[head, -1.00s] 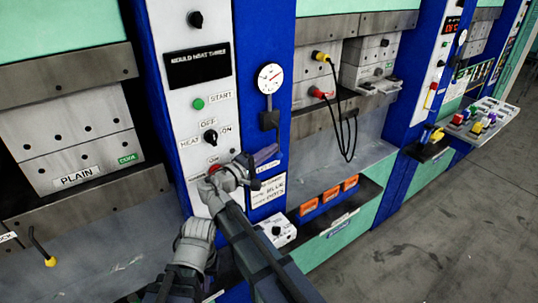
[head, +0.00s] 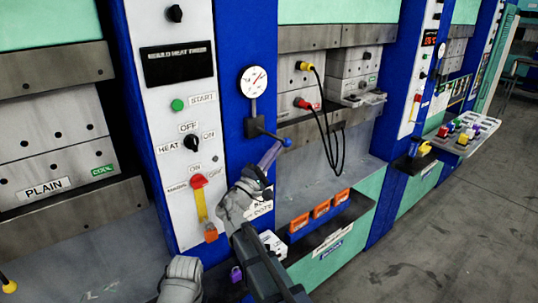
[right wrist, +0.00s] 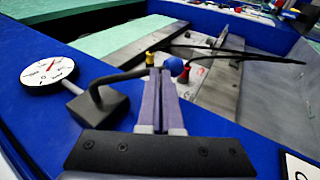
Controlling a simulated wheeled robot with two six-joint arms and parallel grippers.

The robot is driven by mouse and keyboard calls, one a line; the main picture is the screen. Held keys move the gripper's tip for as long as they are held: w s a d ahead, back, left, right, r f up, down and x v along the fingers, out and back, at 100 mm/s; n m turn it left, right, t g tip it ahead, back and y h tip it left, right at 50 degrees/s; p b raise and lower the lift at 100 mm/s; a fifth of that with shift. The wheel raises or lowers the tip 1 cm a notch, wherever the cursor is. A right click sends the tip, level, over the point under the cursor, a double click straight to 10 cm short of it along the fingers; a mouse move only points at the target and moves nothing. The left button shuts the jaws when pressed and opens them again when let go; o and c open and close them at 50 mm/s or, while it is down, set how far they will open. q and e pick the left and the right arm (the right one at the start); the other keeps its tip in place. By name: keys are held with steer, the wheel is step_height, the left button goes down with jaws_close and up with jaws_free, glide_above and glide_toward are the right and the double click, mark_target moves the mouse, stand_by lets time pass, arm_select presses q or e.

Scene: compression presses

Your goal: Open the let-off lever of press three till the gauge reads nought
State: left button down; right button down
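The round white gauge (head: 254,82) sits on the blue column of the press whose black panel (head: 178,64) seems to read "MOULD HEAT THREE". Its needle points up and right; the figure is too small to read. The let-off lever (head: 272,133), black with a blue knob, sticks out rightward from a block below the gauge. In the right wrist view the lever (right wrist: 115,79) shows beside the gauge (right wrist: 47,71). My right gripper (head: 275,149) has its purple fingers together, tips at the lever near the knob; contact is unclear. My left gripper's fingers are out of view.
Left of the column, the white panel holds a green start button (head: 178,105), a heat knob (head: 191,142) and a red-handled switch (head: 198,181). Black cables (head: 329,115) hang to the right. Orange blocks (head: 321,208) sit below. The floor at right is clear.

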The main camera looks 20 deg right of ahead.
steer(key=shift+w+d+r+p, duration=0.3)
steer(key=shift+d+r+p, duration=0.35)
steer(key=shift+d, duration=0.3)
steer(key=shift+w+r, duration=0.1)
steer(key=shift+r, duration=0.05)
steer(key=shift+s+f+b, duration=0.2)
steer(key=shift+f+b, duration=0.5)
steer(key=shift+f, duration=0.05)
steer(key=s+a+f+b, duration=0.1)
steer(key=s+f+b, duration=0.1)
steer(key=f+b, duration=0.3)
steer(key=s+a+f+b, duration=0.2)
steer(key=f+b, duration=0.4)
steer(key=shift+a+f+b, duration=0.25)
steer(key=shift+f+b, duration=0.05)
